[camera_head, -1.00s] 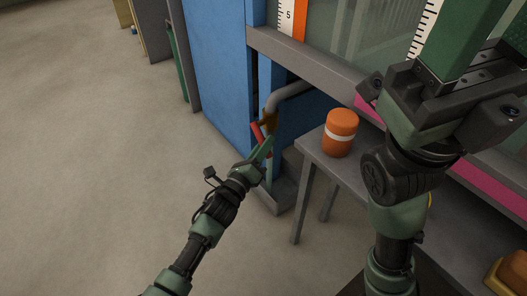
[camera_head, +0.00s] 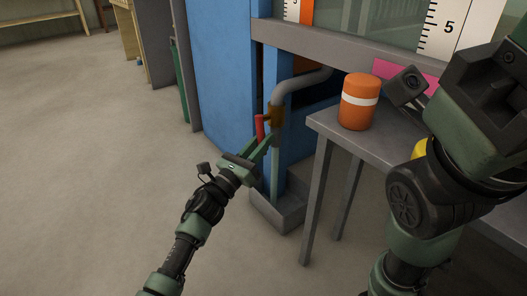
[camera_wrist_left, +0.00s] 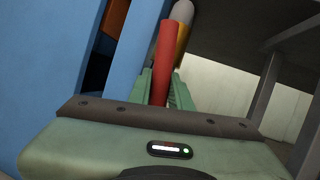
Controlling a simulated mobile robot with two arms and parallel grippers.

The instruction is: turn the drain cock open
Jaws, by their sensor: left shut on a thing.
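The drain cock has a brass body (camera_head: 277,117) at the lower end of a grey bent pipe (camera_head: 300,83), beside the blue panel. Its red lever (camera_head: 260,127) points down, nearly upright in the head view. My left gripper (camera_head: 262,143) is shut on the red lever, with its green fingers on either side. In the left wrist view the red lever (camera_wrist_left: 165,62) stands between the green fingers (camera_wrist_left: 163,90), with the brass part behind. My right arm fills the right side of the head view; its fingertips cannot be made out.
A grey table (camera_head: 370,146) stands right of the cock, with an orange jar with a white band (camera_head: 359,103) on it. A grey basin (camera_head: 277,212) sits on the floor below the cock. The blue panel (camera_head: 216,80) is close behind. The floor at left is clear.

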